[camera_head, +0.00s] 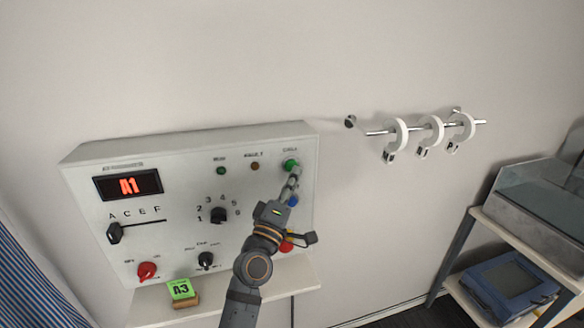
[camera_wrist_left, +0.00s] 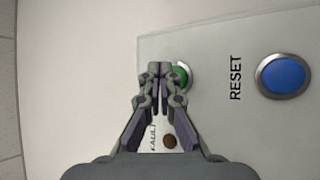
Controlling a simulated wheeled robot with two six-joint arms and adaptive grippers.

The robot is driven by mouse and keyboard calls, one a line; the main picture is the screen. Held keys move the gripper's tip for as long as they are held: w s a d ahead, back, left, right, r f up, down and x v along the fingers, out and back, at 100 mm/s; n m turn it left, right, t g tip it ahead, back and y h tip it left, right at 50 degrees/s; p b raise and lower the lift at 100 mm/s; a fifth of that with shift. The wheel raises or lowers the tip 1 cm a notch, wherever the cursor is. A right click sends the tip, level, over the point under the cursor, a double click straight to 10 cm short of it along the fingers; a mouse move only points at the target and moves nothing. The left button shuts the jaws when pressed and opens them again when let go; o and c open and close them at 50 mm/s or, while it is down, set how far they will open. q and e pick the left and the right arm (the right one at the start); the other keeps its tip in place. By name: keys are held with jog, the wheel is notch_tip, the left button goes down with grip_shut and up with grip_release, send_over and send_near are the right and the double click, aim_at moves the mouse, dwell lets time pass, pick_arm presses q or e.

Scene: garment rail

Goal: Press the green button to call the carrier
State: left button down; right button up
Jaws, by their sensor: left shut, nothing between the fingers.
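The green button (camera_head: 290,164) is at the upper right of the white control panel (camera_head: 150,190), under a label that seems to read CALL. My left gripper (camera_head: 295,172) is shut and empty, its fingertips at the lower edge of the green button. In the left wrist view, the shut fingertips (camera_wrist_left: 161,68) partly cover the green button (camera_wrist_left: 184,76), which shows to their right. I cannot tell whether they touch it or whether it is pressed in. The panel's display (camera_head: 128,185) reads A1 in red. My right gripper is not in view.
A blue RESET button (camera_wrist_left: 283,76) lies close to the green one. A brown FAULT lamp (camera_head: 255,166), a rotary knob (camera_head: 218,215) and a red knob (camera_head: 147,271) are on the panel. White rings (camera_head: 398,134) hang on a wall rail.

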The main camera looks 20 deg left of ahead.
pick_arm(q)
jog(key=shift+w, duration=0.1)
jog(key=shift+w+a, duration=0.2)
jog(key=shift+w, duration=0.05)
